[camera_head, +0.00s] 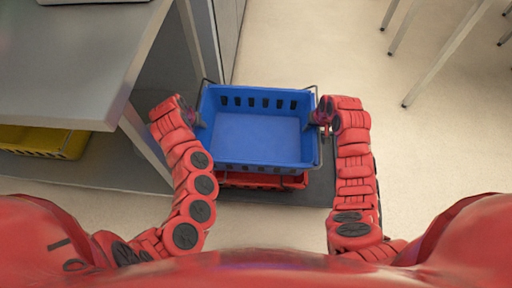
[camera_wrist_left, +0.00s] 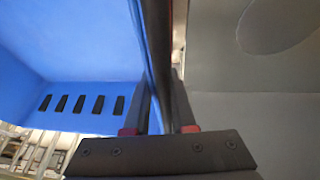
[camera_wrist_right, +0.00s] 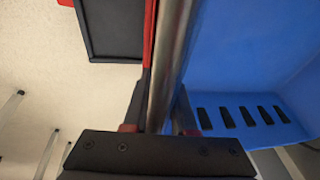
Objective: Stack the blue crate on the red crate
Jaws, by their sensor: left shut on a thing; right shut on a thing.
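The blue crate (camera_head: 255,162) is empty and looks level, directly over the red crate (camera_head: 262,182). Only the near edge of the red crate shows below it; I cannot tell whether the two touch. My left gripper (camera_head: 200,118) is shut on the left side of the blue crate; in the left wrist view the crate's wall (camera_wrist_left: 90,55) runs down to the fingers. My right gripper (camera_head: 319,116) is shut on the right side, with a metal handle bar (camera_wrist_right: 170,60) between its fingers. The blue crate (camera_wrist_right: 250,50) fills the right of that view.
A dark base (camera_head: 318,190) lies under the crates. A grey table (camera_head: 75,60) stands at the left, with a yellow crate (camera_head: 45,141) beneath it. Metal furniture legs (camera_head: 435,70) stand at the upper right. The floor (camera_head: 440,150) at the right is clear.

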